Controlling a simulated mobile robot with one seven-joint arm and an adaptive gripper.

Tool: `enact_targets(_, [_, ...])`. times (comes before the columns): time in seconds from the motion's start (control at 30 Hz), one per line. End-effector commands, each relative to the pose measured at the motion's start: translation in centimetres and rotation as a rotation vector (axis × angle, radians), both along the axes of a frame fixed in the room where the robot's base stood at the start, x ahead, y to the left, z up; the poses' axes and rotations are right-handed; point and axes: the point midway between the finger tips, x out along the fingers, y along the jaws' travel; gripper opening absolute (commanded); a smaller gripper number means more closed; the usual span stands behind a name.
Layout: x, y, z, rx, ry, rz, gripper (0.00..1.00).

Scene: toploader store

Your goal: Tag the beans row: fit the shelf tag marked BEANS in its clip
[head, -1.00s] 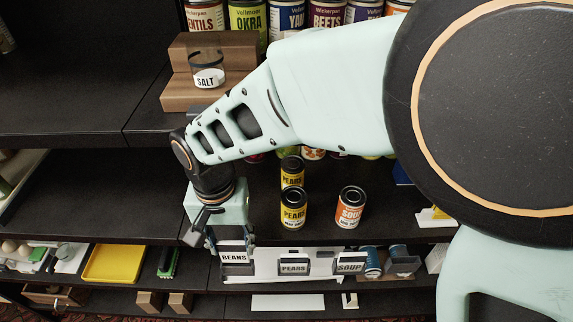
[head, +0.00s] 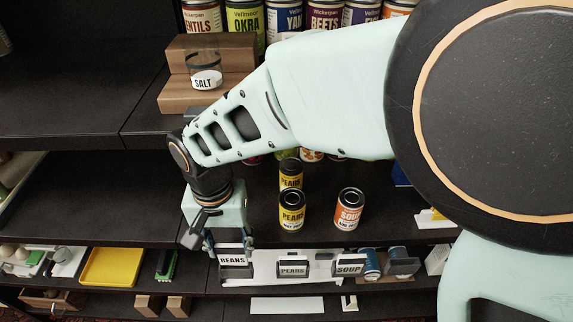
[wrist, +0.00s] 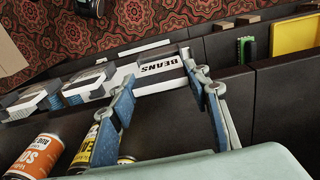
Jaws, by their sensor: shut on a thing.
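The BEANS tag (head: 232,260) is a white plate with black letters at the left end of the white rail on the shelf front. It also shows in the wrist view (wrist: 160,66), lying between my two fingertips. My gripper (head: 229,246) points down and is shut on it. A dark clip (head: 237,271) is directly behind and below the tag. I cannot tell whether the tag is seated in that clip. To the right, the PEARS tag (head: 292,270) and the SOUP tag (head: 349,268) sit in their own dark clips.
PEARS cans (head: 292,210) and a SOUP can (head: 349,208) stand on the shelf behind the rail. A yellow tray (head: 112,267) and a green brush (head: 166,264) lie to the left. Blue cans (head: 371,263) are at the right. The shelf left of my gripper is clear.

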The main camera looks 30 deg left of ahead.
Motion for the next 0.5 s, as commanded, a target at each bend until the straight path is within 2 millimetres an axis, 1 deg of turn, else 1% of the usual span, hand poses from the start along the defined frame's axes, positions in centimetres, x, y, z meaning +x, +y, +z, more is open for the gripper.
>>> enact_targets(0.23, [0.00,0.00,-0.05,0.000,0.000,0.000,0.21])
enact_targets(0.5, [-0.01,-0.02,-0.71,-0.001,0.001,0.000,0.21])
